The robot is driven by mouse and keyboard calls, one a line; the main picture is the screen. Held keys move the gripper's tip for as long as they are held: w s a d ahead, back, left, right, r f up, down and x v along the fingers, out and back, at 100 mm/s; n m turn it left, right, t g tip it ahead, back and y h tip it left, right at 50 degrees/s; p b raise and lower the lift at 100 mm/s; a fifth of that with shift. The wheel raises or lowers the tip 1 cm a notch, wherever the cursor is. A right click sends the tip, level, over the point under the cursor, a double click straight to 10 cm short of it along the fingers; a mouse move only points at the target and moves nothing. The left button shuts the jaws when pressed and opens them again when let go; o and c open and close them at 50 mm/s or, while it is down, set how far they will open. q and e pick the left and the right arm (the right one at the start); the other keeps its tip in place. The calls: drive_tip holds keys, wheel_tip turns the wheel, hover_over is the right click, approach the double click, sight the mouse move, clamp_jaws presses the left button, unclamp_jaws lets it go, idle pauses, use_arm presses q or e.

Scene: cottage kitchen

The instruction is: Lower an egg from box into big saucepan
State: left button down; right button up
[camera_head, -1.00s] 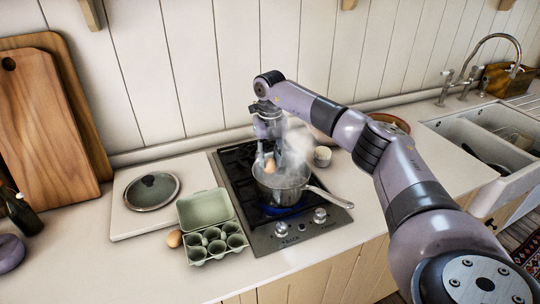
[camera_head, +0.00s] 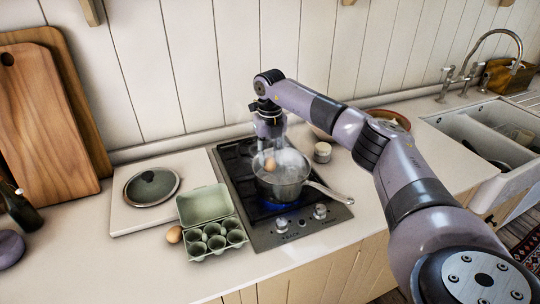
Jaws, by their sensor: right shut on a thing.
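A brown egg (camera_head: 270,164) is held in my right gripper (camera_head: 269,154), at the mouth of the big saucepan (camera_head: 283,187). The gripper points down from above and is shut on the egg. The steel saucepan stands on the hob, with blue flame under it and steam over it. Steam partly blurs the fingertips, and I cannot tell whether the egg touches water. The green egg box (camera_head: 205,203) stands open left of the hob, its visible cups empty. Another brown egg (camera_head: 174,234) lies on the counter beside the box. My left gripper is not in view.
A glass lid (camera_head: 152,187) lies on a pale board left of the hob. The saucepan handle (camera_head: 331,193) sticks out to the right. Cutting boards (camera_head: 45,125) lean on the wall.

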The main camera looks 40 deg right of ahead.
sight(270, 168)
drive_tip(key=shift+f+b, duration=1.2)
drive_tip(key=shift+f, duration=1.3)
idle(0.8)
drive_tip(key=o, duration=0.9)
drive_tip(key=shift+o, duration=0.2)
wheel_tip(270, 168, up, 12)
idle(0.3)
